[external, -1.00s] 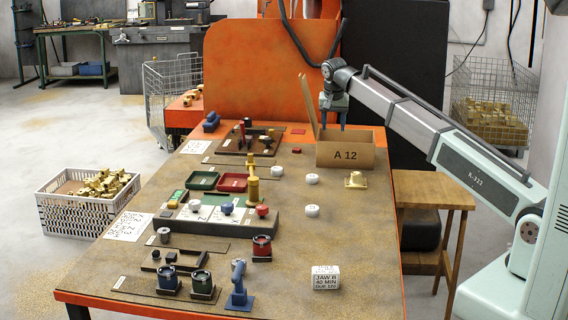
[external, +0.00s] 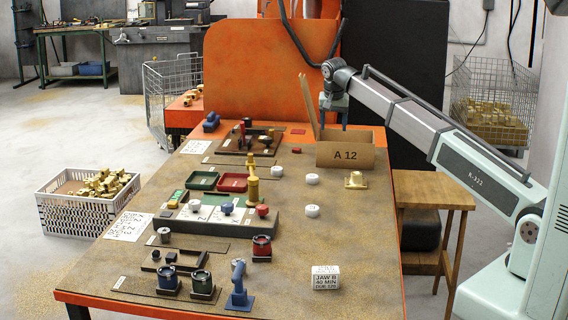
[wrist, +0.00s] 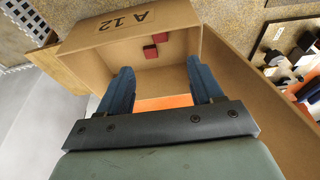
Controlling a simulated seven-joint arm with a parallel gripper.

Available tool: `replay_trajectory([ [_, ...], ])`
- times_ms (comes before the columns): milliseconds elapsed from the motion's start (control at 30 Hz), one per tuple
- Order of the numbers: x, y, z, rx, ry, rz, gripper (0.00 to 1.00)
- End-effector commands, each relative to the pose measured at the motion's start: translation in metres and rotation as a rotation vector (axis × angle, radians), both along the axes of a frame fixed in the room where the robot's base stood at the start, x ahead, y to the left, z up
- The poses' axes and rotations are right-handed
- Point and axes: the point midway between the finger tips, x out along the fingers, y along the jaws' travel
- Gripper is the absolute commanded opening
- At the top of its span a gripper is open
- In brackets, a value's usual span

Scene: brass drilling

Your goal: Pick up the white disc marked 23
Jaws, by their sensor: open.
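White discs lie on the brown worktop in the external view: one near the front (external: 312,210), one further back (external: 312,179) and one to the left (external: 278,170). Their markings are too small to read, so I cannot tell which is 23. My gripper (external: 334,118) is above the open cardboard box marked A 12 (external: 345,155), its lower end partly hidden by the box. In the wrist view my gripper (wrist: 160,68) is open, with nothing between its blue fingers. Two small red pieces (wrist: 155,44) show inside the box. No white disc shows in the wrist view.
A tall brass piece (external: 252,185) rises from the dark panel at the left. A white JAW B block (external: 325,278) sits at the front. The box's raised flap (external: 309,105) stands beside my gripper.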

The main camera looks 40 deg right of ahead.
Motion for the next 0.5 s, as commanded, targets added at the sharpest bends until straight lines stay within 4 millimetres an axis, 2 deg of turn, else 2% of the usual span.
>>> replay_trajectory([
  [333, -0.005, 0.005, 0.000, 0.001, -0.002, 0.023, 0.72],
  [500, -0.039, 0.039, 0.000, 0.002, -0.022, 0.230, 0.72],
])
